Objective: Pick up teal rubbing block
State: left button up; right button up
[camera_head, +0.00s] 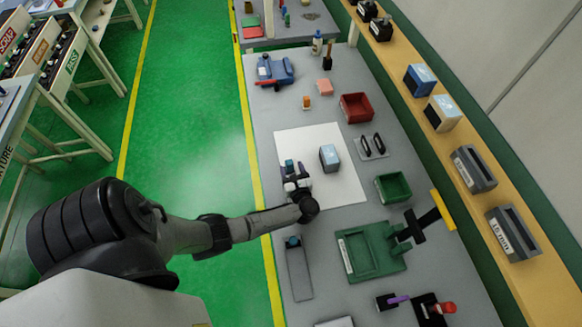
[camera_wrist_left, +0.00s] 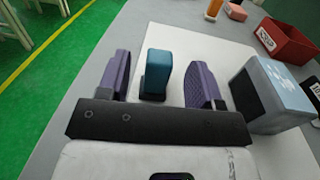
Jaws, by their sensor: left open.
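The teal rubbing block (camera_wrist_left: 158,70) stands upright on a dark base on the white sheet, and in the head view its top (camera_head: 289,163) shows at the sheet's left part. My left gripper (camera_wrist_left: 160,84) is open, with one purple finger on each side of the block. Gaps show between the block and both fingers, so it is not gripped. In the head view my left gripper (camera_head: 294,173) partly hides the block. My right gripper is in neither view.
A blue-topped dark box (camera_head: 329,157) stands just right of the gripper, also in the wrist view (camera_wrist_left: 272,92). A red bin (camera_head: 356,107), a green bin (camera_head: 393,187) and a green fixture (camera_head: 371,252) stand farther right. The white sheet (camera_head: 340,192) has bare room in front.

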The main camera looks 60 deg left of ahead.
aim_at(289, 162)
pick_arm(q)
jog(key=shift+x, duration=1.6)
jog(key=c, duration=1)
jog(key=shift+r, duration=0.2)
